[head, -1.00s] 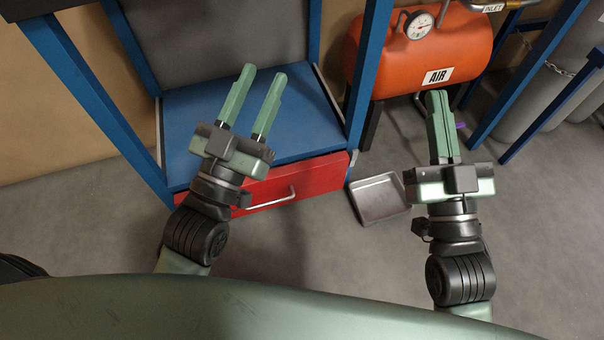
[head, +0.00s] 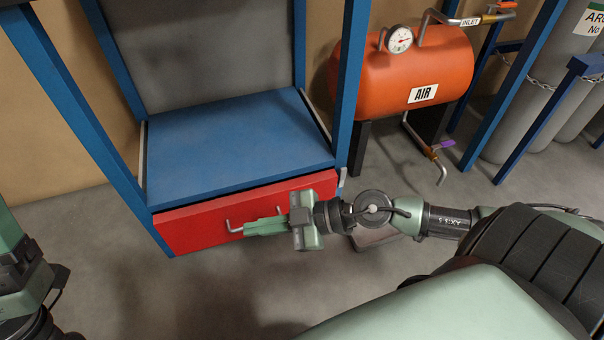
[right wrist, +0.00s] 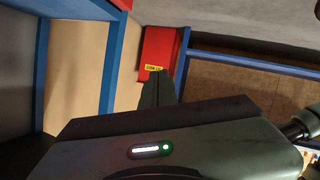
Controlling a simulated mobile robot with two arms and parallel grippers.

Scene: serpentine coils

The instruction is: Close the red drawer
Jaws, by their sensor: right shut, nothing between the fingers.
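The red drawer (head: 190,232) sits under the blue shelf of the frame. Its front looks close to the shelf edge; I cannot tell whether a gap is left. Its metal handle (head: 233,227) shows partly at the left of my right fingers. My right gripper (head: 250,228) comes in from the right, shut and empty, its fingers pointing left across the drawer front. I cannot tell whether they touch it. The right wrist view shows the shut fingers (right wrist: 160,88). Part of my left gripper (head: 18,255) is at the left edge; its fingertips are cut off.
The blue shelf (head: 235,145) above the drawer is bare. An orange air tank (head: 400,75) stands behind to the right, with a pipe and purple-handled valve (head: 445,144). A metal tray (head: 372,237) lies mostly hidden beneath my right arm. Floor in front is clear.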

